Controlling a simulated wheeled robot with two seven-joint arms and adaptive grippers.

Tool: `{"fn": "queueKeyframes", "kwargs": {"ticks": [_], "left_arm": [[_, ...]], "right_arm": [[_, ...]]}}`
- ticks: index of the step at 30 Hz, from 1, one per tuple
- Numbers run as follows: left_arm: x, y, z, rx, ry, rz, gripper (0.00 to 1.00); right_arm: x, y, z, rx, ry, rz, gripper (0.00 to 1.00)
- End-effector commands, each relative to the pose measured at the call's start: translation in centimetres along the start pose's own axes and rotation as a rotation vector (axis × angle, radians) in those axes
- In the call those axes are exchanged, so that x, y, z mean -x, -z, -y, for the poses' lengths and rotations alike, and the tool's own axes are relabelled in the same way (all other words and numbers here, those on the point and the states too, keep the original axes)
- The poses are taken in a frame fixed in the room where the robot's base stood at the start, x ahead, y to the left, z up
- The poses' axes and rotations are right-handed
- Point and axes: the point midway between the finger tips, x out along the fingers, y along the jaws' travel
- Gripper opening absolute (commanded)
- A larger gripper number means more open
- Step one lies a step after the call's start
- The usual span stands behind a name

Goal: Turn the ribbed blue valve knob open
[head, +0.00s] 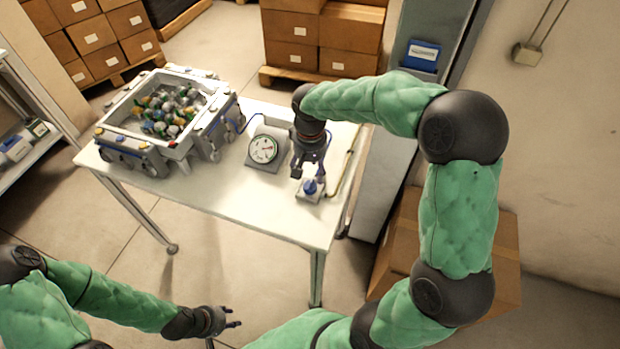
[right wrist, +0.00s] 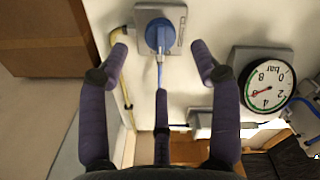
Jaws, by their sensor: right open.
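The ribbed blue valve knob (head: 311,187) sits on a small grey block (head: 303,196) near the right end of the white table. In the right wrist view the knob (right wrist: 160,36) is at the top middle, in front of the fingers. My right gripper (head: 308,172) is just above the knob in the head view. Its fingers (right wrist: 160,50) are spread either side of the knob's line, with a gap to it. Touching cannot be told. A gauge (head: 263,149) with a round dial stands left of the knob. My left gripper (head: 232,318) is low, away from the table, its fingers apart.
A grey-walled crate (head: 140,150) with several mixed small parts fills the table's left end. A yellow hose (head: 343,172) runs along the right edge. The front of the white table (head: 240,208) is clear. Carton stacks (head: 322,38) stand behind.

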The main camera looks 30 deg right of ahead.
Motion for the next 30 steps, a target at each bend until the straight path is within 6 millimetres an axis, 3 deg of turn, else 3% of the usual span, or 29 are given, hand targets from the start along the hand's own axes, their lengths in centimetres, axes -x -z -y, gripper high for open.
{"fn": "queueKeyframes", "kwargs": {"ticks": [3,10,30], "left_arm": [[0.0,0.0,0.0,0.0,0.0,0.0,0.4],[0.0,0.0,0.0,0.0,0.0,0.0,0.4],[0.3,0.0,-0.1,0.0,0.0,0.0,0.4]], "right_arm": [[2.2,0.0,0.1,0.002,0.0,-0.003,0.64],[4.6,0.0,0.0,0.0,0.0,0.0,0.64],[5.3,0.0,0.0,0.0,0.0,0.002,0.64]]}}
